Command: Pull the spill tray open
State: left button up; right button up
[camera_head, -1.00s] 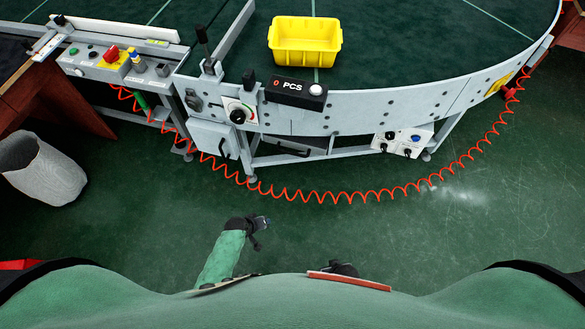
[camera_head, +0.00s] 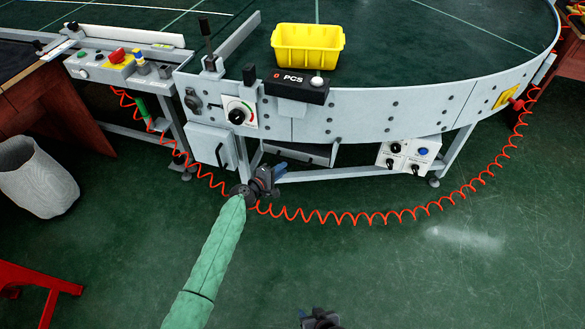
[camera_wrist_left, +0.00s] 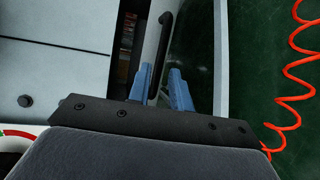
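The spill tray (camera_head: 318,151) is the grey-fronted tray under the curved conveyor, between its legs. In the left wrist view a black bar handle (camera_wrist_left: 164,38) runs along its pale front panel (camera_wrist_left: 151,42). My left gripper (camera_head: 279,170) is just in front of the tray's left part, below its front. In the left wrist view its two blue fingers (camera_wrist_left: 163,82) are apart, with the handle's near end close to the fingertips. I cannot tell whether the handle is between them. My right gripper (camera_head: 320,318) is at the bottom edge, mostly cut off.
A red coiled hose (camera_head: 375,218) hangs low around the conveyor front, close to my left gripper. A conveyor leg (camera_head: 242,160) and a control box (camera_head: 408,154) flank the tray. A yellow bin (camera_head: 308,46) stands on the belt. The green floor in front is clear.

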aim_at(293, 162)
pick_arm(q)
jog(key=shift+x, duration=3.55)
grip_shut()
